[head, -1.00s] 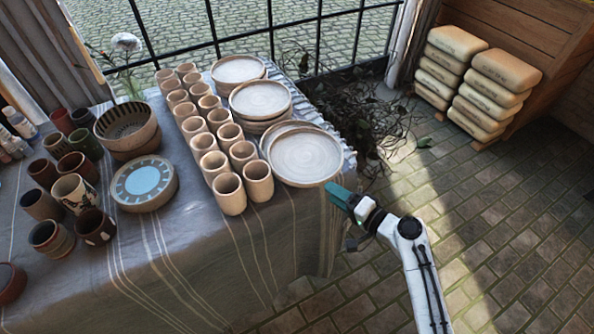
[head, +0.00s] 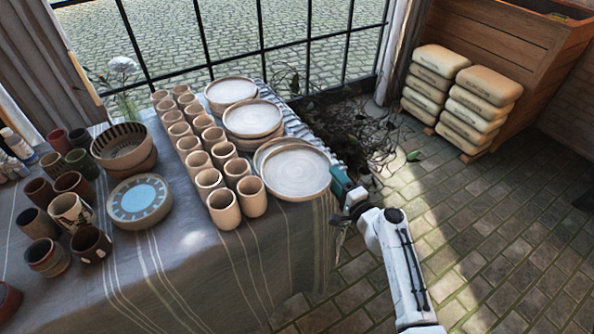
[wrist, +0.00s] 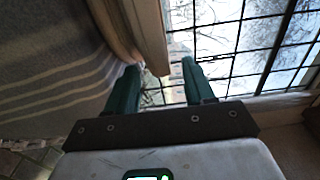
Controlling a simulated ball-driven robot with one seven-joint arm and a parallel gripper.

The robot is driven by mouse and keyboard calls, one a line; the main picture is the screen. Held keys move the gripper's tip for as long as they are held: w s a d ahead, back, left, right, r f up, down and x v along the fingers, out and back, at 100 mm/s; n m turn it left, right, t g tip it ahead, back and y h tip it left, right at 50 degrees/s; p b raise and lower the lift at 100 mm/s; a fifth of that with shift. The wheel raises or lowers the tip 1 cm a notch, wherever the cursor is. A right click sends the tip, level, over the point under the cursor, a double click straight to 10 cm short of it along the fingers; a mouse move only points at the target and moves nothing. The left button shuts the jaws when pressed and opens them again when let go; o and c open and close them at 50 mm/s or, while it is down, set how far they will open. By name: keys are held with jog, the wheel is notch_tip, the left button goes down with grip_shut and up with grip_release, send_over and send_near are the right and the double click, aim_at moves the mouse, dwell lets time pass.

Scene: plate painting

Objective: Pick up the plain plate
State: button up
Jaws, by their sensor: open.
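Plain pale plates stand in three stacks along the right side of the table. The top plate of the nearest stack (head: 296,172) lies flat at the table's right edge, with another plate rim showing under its left side. My gripper (head: 343,184), with teal fingers, is at the right rim of this stack. In the wrist view my gripper (wrist: 160,72) is open, its two fingers apart.
Plain cups (head: 223,208) stand in two rows left of the plates. A blue-centred painted plate (head: 140,200), a striped bowl (head: 122,146) and dark cups are farther left. A barred window (head: 230,45) is behind.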

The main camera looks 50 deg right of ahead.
aim_at(330, 175)
jog(key=shift+x, duration=1.6)
jog(key=shift+f, duration=0.1)
grip_shut()
